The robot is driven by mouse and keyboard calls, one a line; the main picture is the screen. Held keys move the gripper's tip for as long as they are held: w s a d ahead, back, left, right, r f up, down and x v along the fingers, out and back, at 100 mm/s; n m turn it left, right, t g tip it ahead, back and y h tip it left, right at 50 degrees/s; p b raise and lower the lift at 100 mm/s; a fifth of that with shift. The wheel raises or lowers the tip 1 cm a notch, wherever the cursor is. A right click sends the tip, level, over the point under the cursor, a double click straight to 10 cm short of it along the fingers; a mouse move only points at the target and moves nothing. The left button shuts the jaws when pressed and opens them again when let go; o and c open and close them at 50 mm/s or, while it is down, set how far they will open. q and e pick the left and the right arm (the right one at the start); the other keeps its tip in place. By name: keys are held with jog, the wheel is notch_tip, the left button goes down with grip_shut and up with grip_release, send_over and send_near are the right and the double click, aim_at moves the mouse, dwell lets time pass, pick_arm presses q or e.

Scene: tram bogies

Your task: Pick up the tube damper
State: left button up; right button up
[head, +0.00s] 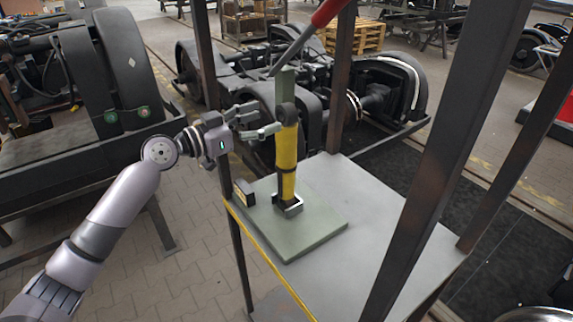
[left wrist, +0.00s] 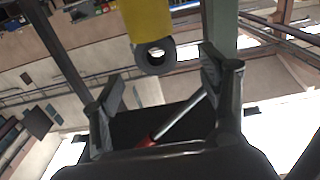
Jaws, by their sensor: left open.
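The tube damper is a yellow cylinder (head: 287,162) with a dark ring-shaped eye at its top. It stands upright in a small metal holder (head: 288,205) on a grey-green plate (head: 315,238). In the left wrist view the damper's yellow body (left wrist: 148,16) and its eye end show at the top, toward the gap between the fingers. My left gripper (head: 260,120) is open, just left of the damper's upper end. Its fingers (left wrist: 162,78) hold nothing; whether one touches the damper I cannot tell. My right gripper is not in view.
A grey-green upright post (head: 285,88) stands behind the damper. A red-handled tool (head: 327,14) slants above it. A small dark block (head: 244,192) sits on the plate's left. Dark frame posts (head: 450,150) surround the grey table (head: 385,200); its right part is clear. Bogies (head: 385,85) stand behind.

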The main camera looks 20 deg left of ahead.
aim_at(283, 111)
pick_arm(q)
jog(key=p+x, duration=0.1)
jog(key=x, duration=0.1)
jog(key=p+x, duration=0.1)
jog(key=x, duration=0.1)
jog(key=p+x, duration=0.2)
jog(key=shift+s+d+r, duration=0.1)
jog(key=shift+d+r, duration=0.05)
jog(key=shift+r, duration=0.15)
jog(key=shift+w+d+f, duration=0.1)
jog(key=shift+w+d, duration=0.1)
jog(key=shift+w, duration=0.1)
jog(key=shift+w+d+f, duration=0.1)
jog(key=shift+f, duration=0.05)
jog(key=shift+c, duration=0.5)
jog(key=shift+c, duration=0.6)
grip_shut()
